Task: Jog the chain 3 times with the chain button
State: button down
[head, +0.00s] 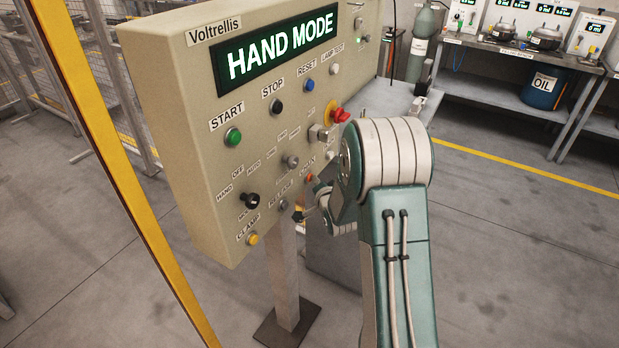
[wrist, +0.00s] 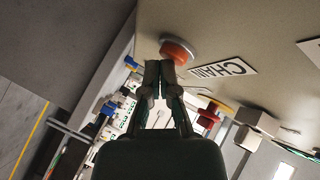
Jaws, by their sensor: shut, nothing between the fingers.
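The chain button is a round orange-red button on the beige panel, seen in the wrist view (wrist: 179,49) beside its CHAIN label (wrist: 223,68). In the head view the button (head: 309,177) is small and partly crowded by my arm. My gripper (wrist: 159,66) is shut and empty, its dark fingertips together just in front of the button's near edge. I cannot tell whether the tips touch it. The display (head: 280,49) reads HAND MODE.
The panel (head: 176,92) also carries a green START button (head: 233,137), a black STOP button (head: 276,106), a black mode knob (head: 250,200), a yellow CLAMP button (head: 252,239) and a red emergency stop (head: 340,115). A yellow post (head: 110,150) stands at left.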

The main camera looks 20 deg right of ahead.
jog(key=shift+w+a, duration=0.1)
dwell(0.4)
jog(key=shift+s+d, duration=0.6)
jog(key=shift+s, duration=0.15)
jog(key=shift+s+d, duration=0.1)
jog(key=shift+s+d, duration=0.9)
jog(key=shift+s, duration=0.25)
jog(key=shift+s+d, duration=0.9)
jog(key=shift+s, duration=0.25)
